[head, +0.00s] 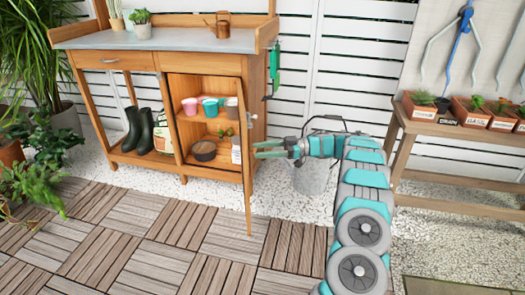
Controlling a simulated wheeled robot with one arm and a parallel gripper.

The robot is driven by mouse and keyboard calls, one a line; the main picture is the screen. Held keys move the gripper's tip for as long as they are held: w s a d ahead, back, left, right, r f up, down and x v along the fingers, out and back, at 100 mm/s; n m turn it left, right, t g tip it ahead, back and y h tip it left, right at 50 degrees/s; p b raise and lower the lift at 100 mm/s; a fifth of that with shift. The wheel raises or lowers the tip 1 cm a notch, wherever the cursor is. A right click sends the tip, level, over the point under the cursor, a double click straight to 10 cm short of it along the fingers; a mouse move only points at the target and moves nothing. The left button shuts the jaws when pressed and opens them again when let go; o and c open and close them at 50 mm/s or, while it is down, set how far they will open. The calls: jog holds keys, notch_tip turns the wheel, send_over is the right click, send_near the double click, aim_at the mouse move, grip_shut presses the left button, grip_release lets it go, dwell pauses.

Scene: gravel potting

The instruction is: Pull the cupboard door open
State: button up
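The wooden cupboard (204,62) stands under the grey-topped potting bench. Its door (246,185) stands open on the right side, swung out toward me and seen almost edge-on. A small metal handle (252,117) shows near the door's upper part. My gripper (262,150) is just right of the door, below the handle, with its fingers pointing left. The two fingers are apart with nothing visible between them. I cannot tell whether the fingertips touch the door.
Inside the cupboard are a pink cup (190,106), a teal cup (210,107) and a dark bowl (204,150). Black boots (140,130) stand left of it. A grey bucket (311,177) is behind my arm. A side table (450,127) with plants stands right. The deck in front is clear.

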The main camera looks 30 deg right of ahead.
jog(key=v, duration=0.8)
dwell(0.4)
dwell(0.5)
jog(key=shift+w+a, duration=0.1)
jog(key=shift+w, duration=0.05)
